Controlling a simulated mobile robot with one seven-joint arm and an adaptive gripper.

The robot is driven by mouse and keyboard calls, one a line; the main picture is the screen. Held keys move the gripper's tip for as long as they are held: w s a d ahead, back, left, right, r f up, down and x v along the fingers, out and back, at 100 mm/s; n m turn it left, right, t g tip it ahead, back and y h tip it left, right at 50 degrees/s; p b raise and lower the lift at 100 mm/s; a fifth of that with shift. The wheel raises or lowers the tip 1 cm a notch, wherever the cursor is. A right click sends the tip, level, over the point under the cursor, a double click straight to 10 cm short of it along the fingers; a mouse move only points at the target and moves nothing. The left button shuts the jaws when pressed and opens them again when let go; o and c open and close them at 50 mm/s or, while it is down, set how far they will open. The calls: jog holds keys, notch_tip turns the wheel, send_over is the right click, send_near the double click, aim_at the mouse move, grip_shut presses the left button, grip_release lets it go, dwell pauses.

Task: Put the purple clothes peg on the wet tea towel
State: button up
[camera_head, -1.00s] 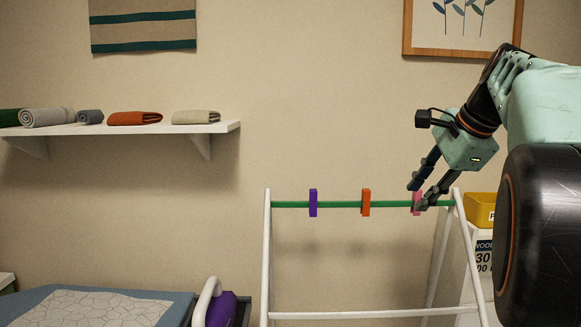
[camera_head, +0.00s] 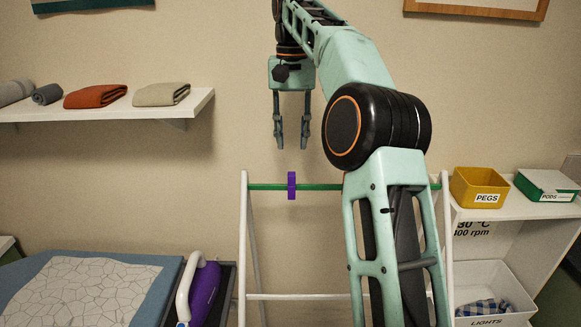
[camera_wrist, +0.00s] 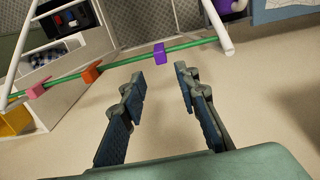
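The purple clothes peg (camera_head: 291,185) is clipped upright on the green rail (camera_head: 265,187) of a white drying rack. It also shows in the wrist view (camera_wrist: 159,54), just beyond and between my fingertips. My gripper (camera_head: 291,143) points down, open and empty, a short way above the peg and apart from it. Its two fingers are spread in the wrist view (camera_wrist: 159,80). I cannot pick out a wet tea towel for certain. A blue and white checked cloth (camera_head: 484,307) lies in a white bin marked LIGHTS.
An orange peg (camera_wrist: 91,74) and a pink peg (camera_wrist: 36,91) sit farther along the rail; my arm hides them in the head view. A yellow PEGS box (camera_head: 479,188) stands at right. A purple iron (camera_head: 204,292) and ironing board (camera_head: 150,262) are at left. A shelf (camera_head: 199,104) holds folded cloths.

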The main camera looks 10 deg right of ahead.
aim_at(292, 173)
jog(key=shift+f+b, duration=2.45)
jog(key=shift+f, duration=2.15)
jog(key=shift+r, duration=0.1)
jog(key=c, duration=0.7)
notch_tip(292, 173, up, 5)
jog(key=p, duration=0.5)
jog(key=shift+a, duration=0.1)
jog(key=shift+c, duration=0.2)
jog(key=shift+r, duration=0.9)
